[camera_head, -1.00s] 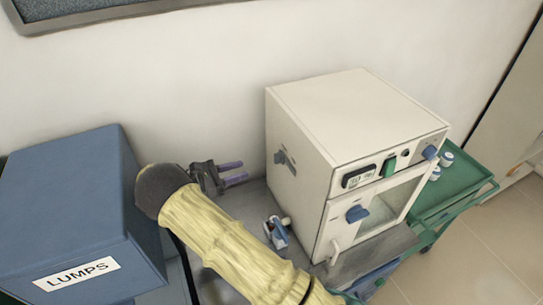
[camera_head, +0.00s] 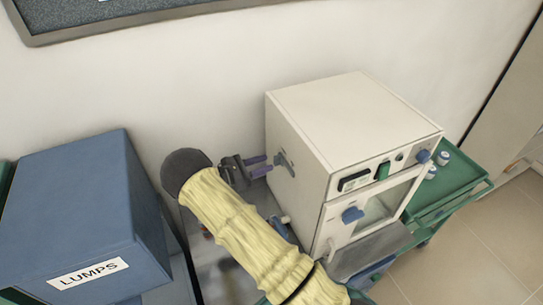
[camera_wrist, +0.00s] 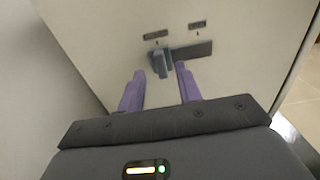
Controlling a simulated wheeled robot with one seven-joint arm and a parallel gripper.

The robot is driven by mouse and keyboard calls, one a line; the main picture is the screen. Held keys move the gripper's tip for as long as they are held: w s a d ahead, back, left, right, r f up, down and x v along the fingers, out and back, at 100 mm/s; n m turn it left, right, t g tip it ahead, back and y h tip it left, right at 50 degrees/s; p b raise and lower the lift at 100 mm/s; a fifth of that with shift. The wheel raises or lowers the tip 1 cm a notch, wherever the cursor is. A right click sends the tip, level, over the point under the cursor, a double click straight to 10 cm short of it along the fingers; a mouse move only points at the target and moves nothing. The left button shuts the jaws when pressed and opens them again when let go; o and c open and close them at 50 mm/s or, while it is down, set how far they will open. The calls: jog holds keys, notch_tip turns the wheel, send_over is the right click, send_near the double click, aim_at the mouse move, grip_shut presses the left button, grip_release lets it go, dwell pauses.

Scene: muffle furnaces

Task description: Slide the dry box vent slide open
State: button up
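The dry box (camera_head: 355,115) is a cream cabinet with a window door and blue knobs. Its vent slide, a grey-blue tab (camera_wrist: 160,61) on a dark slotted plate (camera_wrist: 196,50), is on its left side wall. The slide also shows in the head view (camera_head: 286,161), close to my fingertips. My gripper (camera_wrist: 160,73) has two purple fingers spread apart, with the tab between and just beyond their tips. The tab sits at the left end of the plate in the wrist view. My gripper also shows in the head view (camera_head: 268,165), left of the box. I cannot tell whether a finger touches the tab.
A blue box labelled LUMPS (camera_head: 85,210) stands at the left. A green cart (camera_head: 450,185) with small jars is right of the dry box. The wall (camera_head: 200,80) is close behind my gripper. Small items on the bench are partly hidden by my arm.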

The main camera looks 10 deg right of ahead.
aim_at(278, 160)
jog(key=d, duration=0.1)
jog(key=d+p, duration=0.1)
jog(key=d, duration=0.1)
jog(key=shift+w+d, duration=0.25)
jog(key=shift+w, duration=0.1)
jog(key=shift+c, duration=0.2)
grip_shut()
